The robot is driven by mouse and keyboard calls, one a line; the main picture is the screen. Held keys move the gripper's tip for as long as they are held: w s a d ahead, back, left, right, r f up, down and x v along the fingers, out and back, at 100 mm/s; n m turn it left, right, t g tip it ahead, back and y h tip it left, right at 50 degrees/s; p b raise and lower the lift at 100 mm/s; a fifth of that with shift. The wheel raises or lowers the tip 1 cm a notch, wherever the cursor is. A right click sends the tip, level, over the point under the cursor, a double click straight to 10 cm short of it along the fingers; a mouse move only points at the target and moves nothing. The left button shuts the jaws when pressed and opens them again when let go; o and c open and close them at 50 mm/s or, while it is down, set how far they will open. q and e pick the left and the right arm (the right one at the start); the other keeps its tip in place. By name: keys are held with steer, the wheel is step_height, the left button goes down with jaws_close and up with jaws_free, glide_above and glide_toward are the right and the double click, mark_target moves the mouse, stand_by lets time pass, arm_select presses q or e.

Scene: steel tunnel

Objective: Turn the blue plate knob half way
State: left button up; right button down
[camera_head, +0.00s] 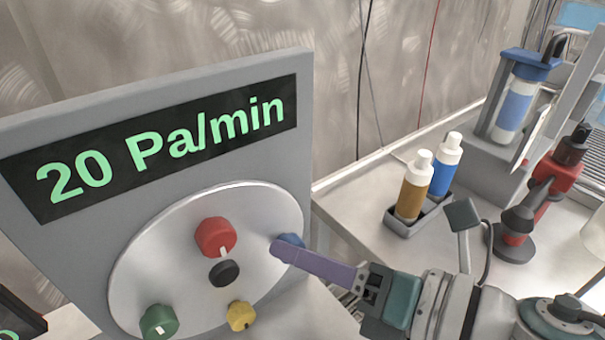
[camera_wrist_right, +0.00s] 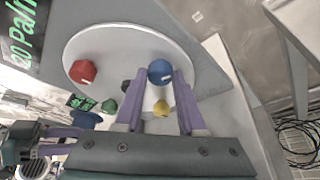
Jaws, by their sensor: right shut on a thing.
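The blue knob (camera_head: 290,241) sits at the right edge of a round silver plate (camera_head: 160,245) on a grey panel. It also shows in the right wrist view (camera_wrist_right: 160,72), with a white mark on its lower side. My right gripper (camera_head: 283,250) is shut on the blue knob, a purple finger on each side of it in the wrist view. In the head view the finger partly hides the knob. Teal and purple parts at the lower left of the wrist view look like my left gripper (camera_wrist_right: 62,138); its opening is unclear.
The plate also carries a red knob (camera_head: 216,237), a black knob (camera_head: 224,273), a green knob (camera_head: 159,321) and a yellow knob (camera_head: 241,316). The display (camera_head: 160,146) above reads "20 Pa/min". Two bottles stand in a dark tray (camera_head: 402,228) on the bench at right.

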steer(key=c, duration=0.5)
jaws_free()
steer(key=v, duration=1)
